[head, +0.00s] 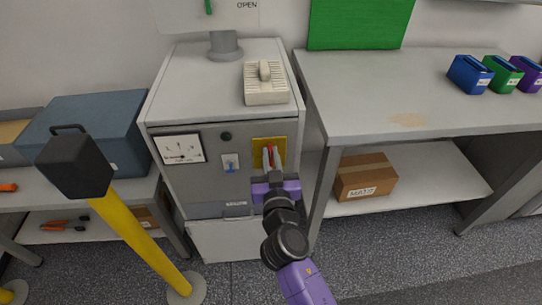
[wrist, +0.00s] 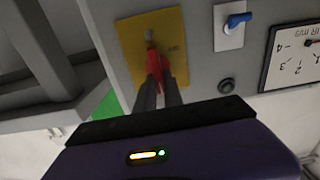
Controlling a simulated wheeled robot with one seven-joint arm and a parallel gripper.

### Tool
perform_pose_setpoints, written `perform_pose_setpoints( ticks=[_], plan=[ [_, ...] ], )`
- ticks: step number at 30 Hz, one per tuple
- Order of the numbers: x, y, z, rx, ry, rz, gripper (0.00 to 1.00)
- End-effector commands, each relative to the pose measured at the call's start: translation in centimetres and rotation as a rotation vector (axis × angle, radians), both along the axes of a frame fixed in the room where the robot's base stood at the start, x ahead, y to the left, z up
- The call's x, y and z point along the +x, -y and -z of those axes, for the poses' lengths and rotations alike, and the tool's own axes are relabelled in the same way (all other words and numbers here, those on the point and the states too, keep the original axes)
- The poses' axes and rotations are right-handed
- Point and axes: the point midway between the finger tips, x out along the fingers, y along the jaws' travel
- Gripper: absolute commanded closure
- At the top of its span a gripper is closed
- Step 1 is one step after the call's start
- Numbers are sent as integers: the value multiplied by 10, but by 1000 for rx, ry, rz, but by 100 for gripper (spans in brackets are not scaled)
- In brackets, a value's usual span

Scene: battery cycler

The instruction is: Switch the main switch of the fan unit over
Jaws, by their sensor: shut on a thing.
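The fan unit is a grey cabinet (head: 205,195) left of the middle in the head view. On its front a yellow plate (head: 258,144) carries the main switch, a red handle (head: 268,157). In the wrist view the red handle (wrist: 155,64) sits over the yellow plate (wrist: 127,36), with a grey round part above it. My gripper (head: 271,165) is at the plate, its dark fingers (wrist: 158,82) shut on the red handle. The fingers and purple wrist hide part of the handle and plate, and I cannot tell the switch position.
Beside the plate are a small blue switch (head: 230,163), a dark round knob (head: 225,136) and a dial gauge (head: 181,149). A yellow post with a black head (head: 75,167) stands at the left front. A bench (head: 415,125) with a cardboard box (head: 364,178) below is at right.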

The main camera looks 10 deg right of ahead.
Motion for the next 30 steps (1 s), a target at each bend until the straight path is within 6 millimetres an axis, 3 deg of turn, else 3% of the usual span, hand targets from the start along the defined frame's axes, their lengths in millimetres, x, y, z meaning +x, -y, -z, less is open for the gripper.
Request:
perform_pose_setpoints(
  ticks=[8,30],
  plan=[
    [0,-3,1,-144,1,-1,100],
    [0,-13,6,-836,0,-1,100]
  ],
)
